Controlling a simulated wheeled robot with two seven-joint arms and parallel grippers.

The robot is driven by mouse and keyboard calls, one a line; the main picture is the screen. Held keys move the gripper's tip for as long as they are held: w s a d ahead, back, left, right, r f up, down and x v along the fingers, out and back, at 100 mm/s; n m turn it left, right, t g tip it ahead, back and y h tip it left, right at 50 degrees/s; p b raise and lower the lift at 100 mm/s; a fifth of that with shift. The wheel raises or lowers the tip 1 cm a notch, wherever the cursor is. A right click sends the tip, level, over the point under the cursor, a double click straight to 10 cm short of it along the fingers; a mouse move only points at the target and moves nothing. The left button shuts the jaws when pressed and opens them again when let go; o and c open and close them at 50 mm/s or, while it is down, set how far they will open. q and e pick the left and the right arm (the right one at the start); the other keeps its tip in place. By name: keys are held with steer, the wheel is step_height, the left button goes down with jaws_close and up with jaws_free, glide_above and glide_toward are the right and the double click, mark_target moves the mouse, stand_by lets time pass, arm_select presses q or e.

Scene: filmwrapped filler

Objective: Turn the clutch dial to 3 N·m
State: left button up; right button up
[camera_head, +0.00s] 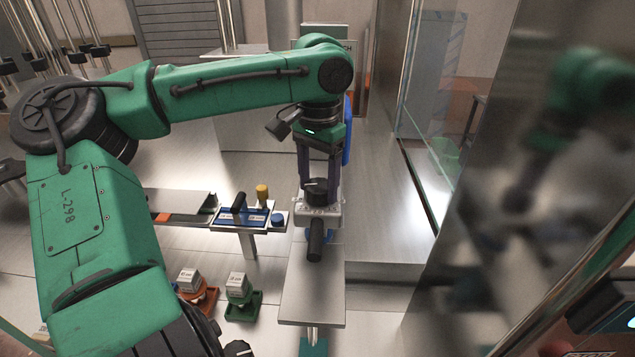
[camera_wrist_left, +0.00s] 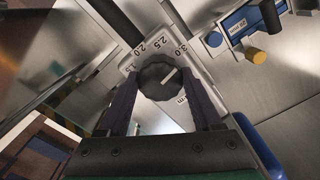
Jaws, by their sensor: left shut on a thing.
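The clutch dial (camera_wrist_left: 157,82) is a dark, ridged knob with a white pointer line, on a light scale plate (camera_wrist_left: 196,76) marked 1.5, 2.0, 2.5 and 3.0. The pointer slants up and right, toward the 3.0 side and seemingly a little right of that number; I cannot tell exact alignment. My left gripper (camera_wrist_left: 160,98) has its two fingers shut on the dial from either side. In the head view my left gripper (camera_head: 319,186) points down onto the dial (camera_head: 317,197), whose tool has a dark handle (camera_head: 315,240) toward the front.
A metal stand (camera_head: 312,290) lies under the tool. To its left is a blue fixture (camera_head: 240,216) with a yellow knob (camera_head: 262,191). Green (camera_head: 243,305) and orange (camera_head: 205,297) holders carry white blocks. A glass panel (camera_head: 425,110) stands at right.

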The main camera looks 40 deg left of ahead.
mark_target(320, 184)
stand_by(0.5)
arm_select(q)
steer(key=o, duration=1.3)
steer(key=shift+o, duration=0.3)
steer(key=shift+w, duration=0.15)
step_height(320, 184, up, 14)
steer(key=shift+r, duration=0.25)
